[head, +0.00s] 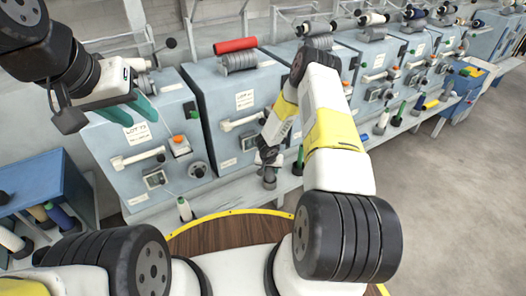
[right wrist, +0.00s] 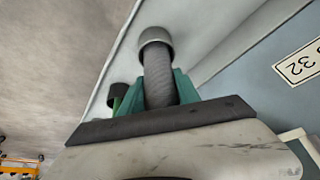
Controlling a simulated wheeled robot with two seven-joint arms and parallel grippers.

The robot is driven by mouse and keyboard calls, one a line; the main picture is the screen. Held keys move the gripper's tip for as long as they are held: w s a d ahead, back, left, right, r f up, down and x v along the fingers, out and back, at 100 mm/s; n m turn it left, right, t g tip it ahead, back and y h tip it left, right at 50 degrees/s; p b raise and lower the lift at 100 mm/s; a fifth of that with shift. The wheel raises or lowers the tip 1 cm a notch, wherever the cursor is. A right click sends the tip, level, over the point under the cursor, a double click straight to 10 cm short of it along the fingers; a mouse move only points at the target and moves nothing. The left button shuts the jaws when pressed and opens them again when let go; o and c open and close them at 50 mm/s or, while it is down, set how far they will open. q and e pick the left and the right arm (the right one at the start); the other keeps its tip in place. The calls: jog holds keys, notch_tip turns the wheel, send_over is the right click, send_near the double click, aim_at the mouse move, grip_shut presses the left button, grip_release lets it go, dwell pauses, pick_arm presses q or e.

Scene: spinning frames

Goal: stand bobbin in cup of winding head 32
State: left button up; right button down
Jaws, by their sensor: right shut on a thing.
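My right gripper (right wrist: 160,88) has teal fingers shut on a grey wound bobbin (right wrist: 158,78). The bobbin's far end meets a round grey cup (right wrist: 154,36) on the pale ledge in the right wrist view; I cannot tell whether it is seated inside. A label reading 32 (right wrist: 300,62) is on the blue panel at the right. In the head view the right gripper (head: 268,158) points down over the grey cup (head: 270,182), and the bobbin is mostly hidden there. My left gripper (head: 132,108) is empty, its teal fingers apart, in front of the left machine.
A row of blue winding machines (head: 235,100) stands along the ledge. A red roll (head: 235,45) lies on top of one. A blue trolley (head: 45,190) with bobbins stands at the left. Floor at the right is clear.

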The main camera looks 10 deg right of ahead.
jog(key=shift+f, duration=0.25)
jog(key=shift+f, duration=0.25)
jog(key=c, duration=0.9)
grip_release()
jog(key=shift+o, duration=0.2)
